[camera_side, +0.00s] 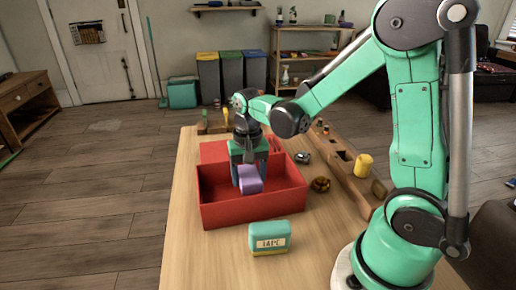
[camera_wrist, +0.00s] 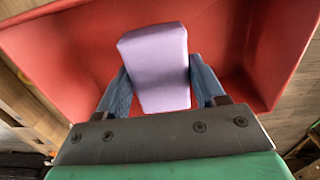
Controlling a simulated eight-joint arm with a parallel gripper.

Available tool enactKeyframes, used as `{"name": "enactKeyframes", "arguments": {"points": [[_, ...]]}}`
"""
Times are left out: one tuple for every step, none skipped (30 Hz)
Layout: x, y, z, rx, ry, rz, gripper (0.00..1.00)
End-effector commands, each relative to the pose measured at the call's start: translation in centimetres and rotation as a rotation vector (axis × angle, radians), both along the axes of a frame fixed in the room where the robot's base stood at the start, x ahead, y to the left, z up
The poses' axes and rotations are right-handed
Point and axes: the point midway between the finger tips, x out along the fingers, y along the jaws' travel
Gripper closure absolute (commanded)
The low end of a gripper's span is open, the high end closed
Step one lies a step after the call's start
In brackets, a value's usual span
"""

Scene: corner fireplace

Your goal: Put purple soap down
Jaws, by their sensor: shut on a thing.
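The purple soap (camera_side: 250,180) is a small lilac block held between the fingers of my gripper (camera_side: 249,172). In the wrist view the soap (camera_wrist: 157,65) sits between the two dark blue fingers of my gripper (camera_wrist: 160,85), which touch its sides. The gripper points down into the red open box (camera_side: 254,216) on the table, with the soap inside the box's walls in the picture. The red box walls (camera_wrist: 60,50) surround the soap in the wrist view. I cannot tell whether the soap touches the box floor.
A teal tape box (camera_side: 270,239) stands on the wooden table (camera_side: 208,262) in front of the red box. A yellow cylinder (camera_side: 364,165), a brown round object (camera_side: 320,184) and a grey object (camera_side: 302,158) are to the right. The table's front left is clear.

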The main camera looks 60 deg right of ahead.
Motion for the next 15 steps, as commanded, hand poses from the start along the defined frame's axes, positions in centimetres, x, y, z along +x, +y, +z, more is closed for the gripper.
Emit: {"name": "enactKeyframes", "arguments": {"points": [[0.0,0.0,-0.3,0.0,0.0,0.0,0.93],[0.0,0.0,-0.5,0.0,0.0,0.0,0.93],[0.0,0.0,-0.7,0.0,0.0,0.0,0.93],[0.0,0.0,-1.0,0.0,0.0,0.0,0.93],[0.0,0.0,-1.3,0.0,0.0,0.0,0.93],[0.0,0.0,-1.8,0.0,0.0,0.0,0.93],[0.0,0.0,-2.2,0.0,0.0,0.0,0.93],[0.0,0.0,-2.6,0.0,0.0,0.0,0.93],[0.0,0.0,-3.1,0.0,0.0,0.0,0.93],[0.0,0.0,-3.4,0.0,0.0,0.0,0.93],[0.0,0.0,-3.6,0.0,0.0,0.0,0.93],[0.0,0.0,-3.9,0.0,0.0,0.0,0.93],[0.0,0.0,-4.0,0.0,0.0,0.0,0.93],[0.0,0.0,-4.1,0.0,0.0,0.0,0.93],[0.0,0.0,-4.1,0.0,0.0,0.0,0.93]]}}
